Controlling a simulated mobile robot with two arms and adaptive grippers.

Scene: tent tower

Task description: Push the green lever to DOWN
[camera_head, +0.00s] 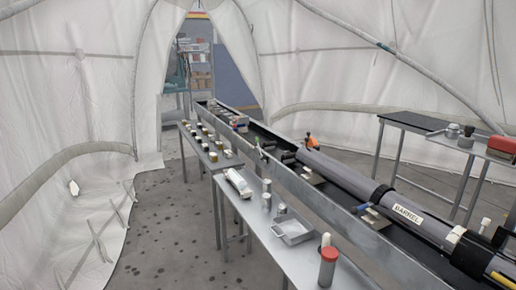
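A small green part (258,142), which looks like a lever handle, stands near the left edge of the long metal trough (310,195), around the middle of the view. It is too small to tell whether it is up or down. An orange handle (311,141) stands on the far end of the grey tube, and a blue part (361,208) sits beside the tube nearer to me.
A grey tube labelled BARREL (408,214) lies along the trough. A metal table (265,236) holds a tray (292,230) and a red-capped container (328,266). Cans stand on a farther table. A black-topped table (410,121) stands right. Floor at left is largely clear.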

